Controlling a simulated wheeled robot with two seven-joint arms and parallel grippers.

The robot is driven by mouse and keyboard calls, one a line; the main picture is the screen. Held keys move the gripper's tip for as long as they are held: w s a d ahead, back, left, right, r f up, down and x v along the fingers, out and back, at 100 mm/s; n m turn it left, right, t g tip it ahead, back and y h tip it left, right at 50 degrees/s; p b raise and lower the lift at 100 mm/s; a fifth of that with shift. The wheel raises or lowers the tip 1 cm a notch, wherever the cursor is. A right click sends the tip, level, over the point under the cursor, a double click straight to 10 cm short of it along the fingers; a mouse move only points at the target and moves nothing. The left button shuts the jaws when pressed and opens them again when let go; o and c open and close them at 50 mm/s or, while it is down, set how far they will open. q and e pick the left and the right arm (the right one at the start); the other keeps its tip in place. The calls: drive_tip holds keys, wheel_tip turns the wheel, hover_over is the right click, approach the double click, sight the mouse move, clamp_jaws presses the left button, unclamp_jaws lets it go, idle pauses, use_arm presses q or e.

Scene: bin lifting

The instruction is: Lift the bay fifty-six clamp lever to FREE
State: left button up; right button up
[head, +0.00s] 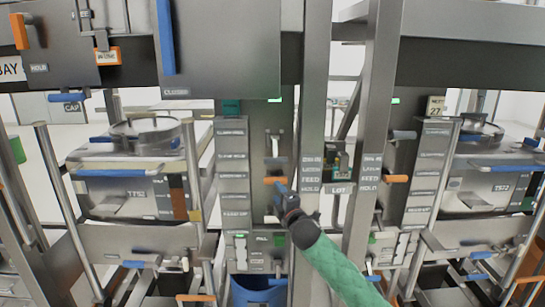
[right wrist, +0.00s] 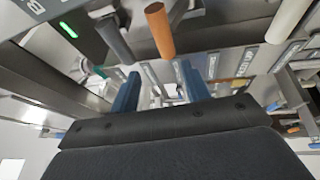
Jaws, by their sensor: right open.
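My right gripper (head: 281,192) is in front of the middle panel in the head view, at the end of my green-sleeved arm. Its two blue fingers (right wrist: 160,88) are apart in the right wrist view, with nothing seen between them. An orange lever handle (head: 275,180) sticks out of the panel just above the fingers. In the right wrist view an orange handle (right wrist: 160,30) lies beyond the fingertips, apart from them. A dark grey handle (right wrist: 115,40) is beside it. No bay fifty-six label or FREE mark is readable. My left gripper is out of view.
A tall metal post (head: 372,120) stands right of the panel, close to my right arm. Another orange handle (head: 396,179) is on the right panel. Bins with lids stand at left (head: 130,165) and right (head: 480,150). A blue bin (head: 258,290) is below.

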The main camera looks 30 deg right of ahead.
drive_tip(key=n+t, duration=0.1)
drive_tip(key=n, duration=0.1)
approach(275, 163)
drive_tip(key=w, duration=0.4)
drive_tip(key=p+x, duration=0.1)
drive_tip(key=x, duration=0.2)
drive_tip(key=r+p+x, duration=0.1)
drive_tip(key=p+x, duration=0.1)
drive_tip(key=x, duration=0.1)
drive_tip(key=shift+d, duration=0.25)
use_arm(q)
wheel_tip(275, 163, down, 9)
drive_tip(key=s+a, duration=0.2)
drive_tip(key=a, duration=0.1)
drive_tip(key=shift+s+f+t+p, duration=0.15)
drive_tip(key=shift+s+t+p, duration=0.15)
use_arm(e)
drive_tip(key=shift+w+d+r, duration=0.1)
drive_tip(key=shift+w, duration=0.5)
clamp_jaws()
